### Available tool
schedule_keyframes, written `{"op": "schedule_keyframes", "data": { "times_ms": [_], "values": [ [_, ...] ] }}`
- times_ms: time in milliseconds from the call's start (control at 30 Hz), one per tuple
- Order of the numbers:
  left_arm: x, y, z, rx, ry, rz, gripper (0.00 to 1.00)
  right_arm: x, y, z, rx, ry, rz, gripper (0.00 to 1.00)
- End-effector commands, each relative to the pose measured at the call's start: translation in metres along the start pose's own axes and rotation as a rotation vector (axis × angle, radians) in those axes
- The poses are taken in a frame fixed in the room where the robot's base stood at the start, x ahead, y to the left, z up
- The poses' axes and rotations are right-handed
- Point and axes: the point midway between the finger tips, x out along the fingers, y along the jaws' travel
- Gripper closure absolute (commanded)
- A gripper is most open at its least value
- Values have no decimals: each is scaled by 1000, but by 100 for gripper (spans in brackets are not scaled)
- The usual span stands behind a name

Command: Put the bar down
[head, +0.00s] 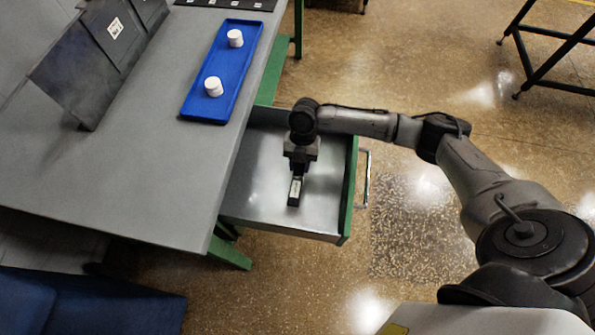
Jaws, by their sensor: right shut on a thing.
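My right gripper (295,192) points down over an open drawer (255,190) under the grey table. It is shut on a small pale bar (296,187), which shows between the dark fingers. The bar's ends are partly hidden by the gripper. From this angle I cannot tell whether the bar touches the drawer floor or hangs just above it. The drawer's bare metal floor around it shows nothing else. My left gripper is not in view.
The grey table (130,185) stands left of the drawer, its edge overhanging it. A blue tray (222,75) with two white cylinders lies on it. A dark panel (80,75) stands at the upper left. The drawer's green front (349,190) has a metal handle.

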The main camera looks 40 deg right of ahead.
Motion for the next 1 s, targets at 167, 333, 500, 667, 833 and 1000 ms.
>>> {"op": "schedule_keyframes", "data": {
  "times_ms": [167, 333, 500, 667, 833, 1000],
  "values": [
    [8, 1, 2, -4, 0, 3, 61, 20, 0, 8, 0, 0, 1, 95],
    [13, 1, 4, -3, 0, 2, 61, 33, 0, 14, 2, 0, 0, 95],
    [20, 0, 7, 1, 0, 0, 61, 52, 0, 21, 2, 1, 0, 95],
    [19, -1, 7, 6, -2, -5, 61, 52, 0, 21, 0, 0, 1, 95],
    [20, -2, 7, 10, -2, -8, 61, 53, 0, 22, 1, -1, 1, 95],
    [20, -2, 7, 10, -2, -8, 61, 54, 0, 22, 1, -1, 1, 56]
  ]
}}
